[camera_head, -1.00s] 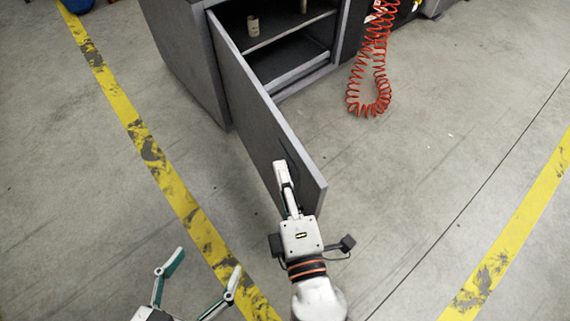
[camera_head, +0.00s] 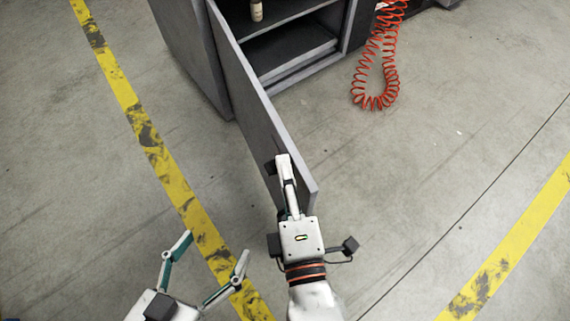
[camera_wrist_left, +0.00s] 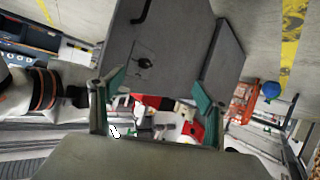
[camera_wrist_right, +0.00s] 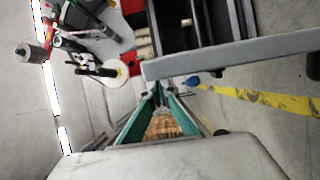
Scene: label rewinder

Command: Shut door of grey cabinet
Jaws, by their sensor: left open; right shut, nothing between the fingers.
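The grey cabinet (camera_head: 186,50) stands at the top of the head view with its front open. Its grey door (camera_head: 250,105) stands wide open, and its free end points toward me. My right gripper (camera_head: 283,160) is shut and empty. It overlaps the door near the free end in the head view; I cannot tell if it touches. In the right wrist view its fingertips (camera_wrist_right: 158,88) lie close to the door's edge (camera_wrist_right: 235,55). My left gripper (camera_head: 214,247) is open and empty, left of the door. The left wrist view shows the door's outer face (camera_wrist_left: 165,40) beyond its fingers.
A red coiled hose (camera_head: 375,85) hangs right of the cabinet opening. A small pale bottle (camera_head: 257,10) stands on a shelf inside. Yellow floor lines run at left (camera_head: 150,140) and right (camera_head: 515,240). The floor right of the door is clear.

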